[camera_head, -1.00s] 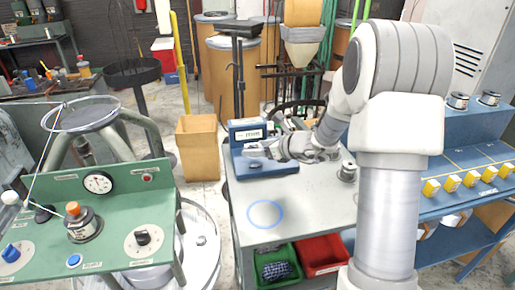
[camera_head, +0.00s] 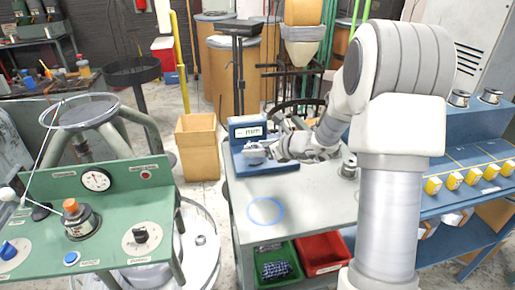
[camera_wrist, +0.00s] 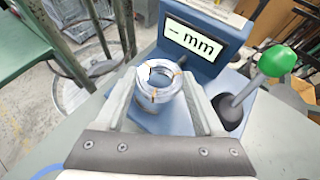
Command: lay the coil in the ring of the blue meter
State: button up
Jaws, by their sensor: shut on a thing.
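The blue meter (camera_head: 238,160) stands at the back left of the grey table, its display (camera_wrist: 193,40) reading "– mm". My gripper (camera_head: 258,152) is over the meter's base. In the wrist view my gripper (camera_wrist: 160,92) is shut on the coil (camera_wrist: 158,97), a silvery ring-shaped roll with small orange-brown marks. The coil sits between the two fingers, above or on the meter's blue base (camera_wrist: 150,122); I cannot tell if it touches. The meter's ring is not clearly visible, hidden under the coil and fingers.
A lever with a green knob (camera_wrist: 277,61) stands right of the coil in the wrist view. A blue circle (camera_head: 265,211) marks the clear front of the table. Another spool (camera_head: 349,167) stands to the right. Green (camera_head: 295,267) and red (camera_head: 345,252) bins are below.

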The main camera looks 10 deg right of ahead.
jog(key=shift+f+b, duration=1.2)
jog(key=o, duration=1.6)
jog(key=shift+c, duration=0.2)
